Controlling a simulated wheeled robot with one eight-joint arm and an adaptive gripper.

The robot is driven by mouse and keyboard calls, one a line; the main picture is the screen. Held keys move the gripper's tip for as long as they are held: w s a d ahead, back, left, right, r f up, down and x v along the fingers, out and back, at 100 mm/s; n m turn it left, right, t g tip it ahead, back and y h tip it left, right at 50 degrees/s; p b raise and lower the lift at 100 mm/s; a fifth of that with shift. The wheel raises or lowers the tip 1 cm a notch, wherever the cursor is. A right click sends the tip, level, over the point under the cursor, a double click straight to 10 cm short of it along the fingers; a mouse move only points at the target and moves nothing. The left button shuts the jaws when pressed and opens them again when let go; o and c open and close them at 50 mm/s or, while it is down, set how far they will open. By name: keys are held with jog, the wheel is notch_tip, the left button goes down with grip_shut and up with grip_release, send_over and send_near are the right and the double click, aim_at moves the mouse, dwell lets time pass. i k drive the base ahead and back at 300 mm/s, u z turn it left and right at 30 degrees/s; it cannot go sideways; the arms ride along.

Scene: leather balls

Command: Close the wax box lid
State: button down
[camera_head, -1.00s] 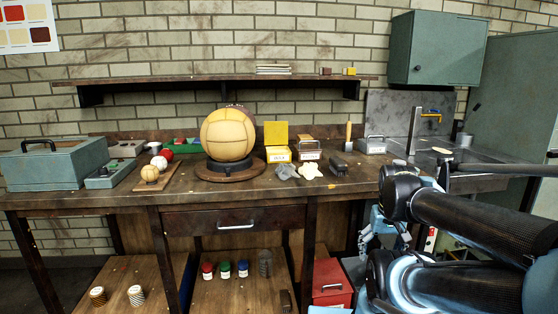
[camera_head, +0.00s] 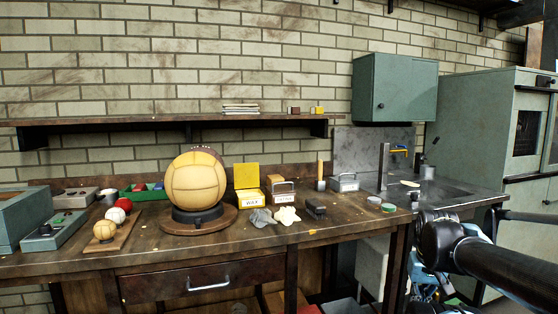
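The wax box (camera_head: 250,198) is a small yellow box with a white front label, standing on the workbench right of the large leather ball. Its yellow lid (camera_head: 246,175) stands upright at the back, so the box is open. My arm comes in from the lower right, well apart from the box and in front of the bench's right part. My gripper (camera_head: 432,283) is low at the bottom right, partly hidden by my arm. Its fingers cannot be made out.
The big tan ball (camera_head: 195,184) rests on a round stand left of the box. Grey and cream cloths (camera_head: 287,215) and a dark brush (camera_head: 315,209) lie in front. A labelled metal box (camera_head: 284,191) is beside it. A sink area (camera_head: 440,190) is at right.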

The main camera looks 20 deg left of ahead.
aim_at(246, 176)
jog(key=z, duration=1.3)
jog(key=k, duration=0.3)
jog(key=u, duration=2.35)
